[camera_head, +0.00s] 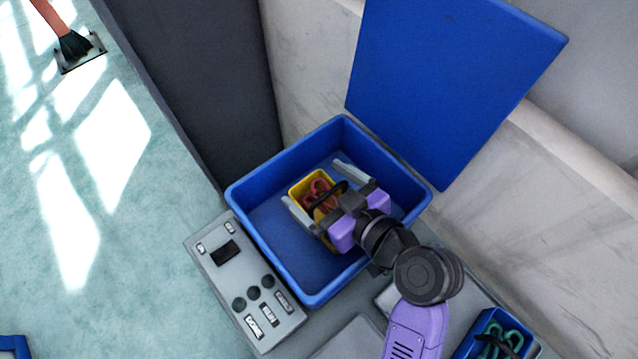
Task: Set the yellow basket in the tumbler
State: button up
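The yellow basket (297,187) is inside the blue open-topped tumbler (262,184), toward its middle. It holds reddish-brown hooks or links (318,190), and a dark handle (330,199) arches over it. My gripper (326,193) reaches into the tumbler from the lower right, over the basket. Its two pale fingers are spread wide, one on the left and one on the upper right, with the basket's handle between them. My gripper's body hides part of the basket, and whether its underside rests on the tumbler floor is hard to tell.
The blue lid (455,85) stands raised behind the tumbler. A grey control panel (245,282) with dark buttons is at its left front. A small blue basket with teal parts (505,338) is at the lower right. A dark grey panel (200,80) rises at the back left.

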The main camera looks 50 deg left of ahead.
jog(key=shift+r+p, duration=0.45)
jog(key=p+v, duration=0.3)
jog(key=v, duration=0.9)
jog(key=shift+r, duration=0.15)
